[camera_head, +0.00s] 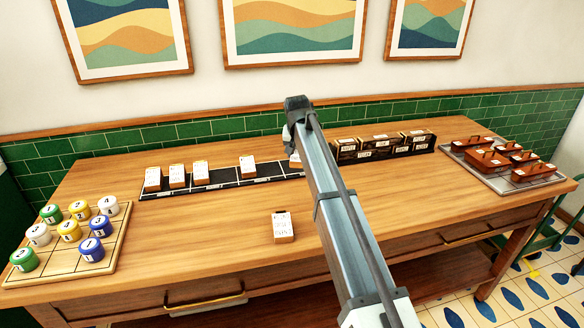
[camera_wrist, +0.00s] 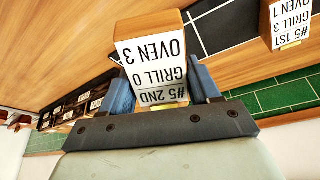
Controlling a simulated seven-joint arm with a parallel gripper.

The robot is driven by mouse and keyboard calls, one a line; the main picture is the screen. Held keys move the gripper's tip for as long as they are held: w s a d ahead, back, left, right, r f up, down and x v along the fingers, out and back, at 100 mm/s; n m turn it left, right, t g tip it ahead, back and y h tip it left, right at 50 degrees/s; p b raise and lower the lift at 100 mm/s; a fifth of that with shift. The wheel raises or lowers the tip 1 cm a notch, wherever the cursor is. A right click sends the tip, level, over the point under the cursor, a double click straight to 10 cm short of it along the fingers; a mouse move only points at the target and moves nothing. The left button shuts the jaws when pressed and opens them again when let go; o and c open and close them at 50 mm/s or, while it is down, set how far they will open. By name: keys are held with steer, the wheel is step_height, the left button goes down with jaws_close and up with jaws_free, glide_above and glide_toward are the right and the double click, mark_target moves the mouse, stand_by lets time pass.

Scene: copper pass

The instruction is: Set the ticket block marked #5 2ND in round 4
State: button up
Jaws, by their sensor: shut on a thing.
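The ticket block marked #5 2ND, GRILL 0, OVEN 3 (camera_wrist: 152,62) is white-faced with a wooden body, upside down in the wrist view. My gripper (camera_wrist: 160,92) is shut on it, with a blue-grey finger on each side. In the head view only a sliver of the block (camera_head: 294,161) shows beside my arm, near the black rail (camera_head: 222,183). I cannot tell whether it touches the rail. Another block, #5 1ST, GRILL 3, OVEN 1 (camera_wrist: 291,24), stands on the rail and also shows in the head view (camera_head: 248,168). Round labels are too small to read.
Several more ticket blocks (camera_head: 177,176) stand on the rail's left part. One block (camera_head: 283,227) lies loose at the table's front middle. Numbered pucks on a wooden board (camera_head: 104,262) are left; dark labelled boxes (camera_head: 383,146) and a tray of brown handled blocks (camera_head: 540,181) are right.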

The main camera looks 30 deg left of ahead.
steer(key=w+a+r+n, duration=0.2)
steer(key=w+a, duration=0.5)
steer(key=w, duration=0.1)
steer(key=shift+s+a+f+n+g+y, duration=0.15)
steer(key=shift+f+n+y, duration=0.2)
steer(key=shift+f, duration=1.4)
steer(key=shift+w+a+f+n+g+y, duration=0.15)
steer(key=shift+f+n, duration=0.3)
steer(key=shift+f, duration=1.25)
steer(key=shift+s+a+f+n+g+y, duration=0.15)
steer(key=shift+f+n, duration=0.25)
steer(key=shift+f, duration=1.35)
steer(key=shift+d+f, duration=0.1)
steer(key=o, duration=1.1)
steer(key=v, duration=1.2)
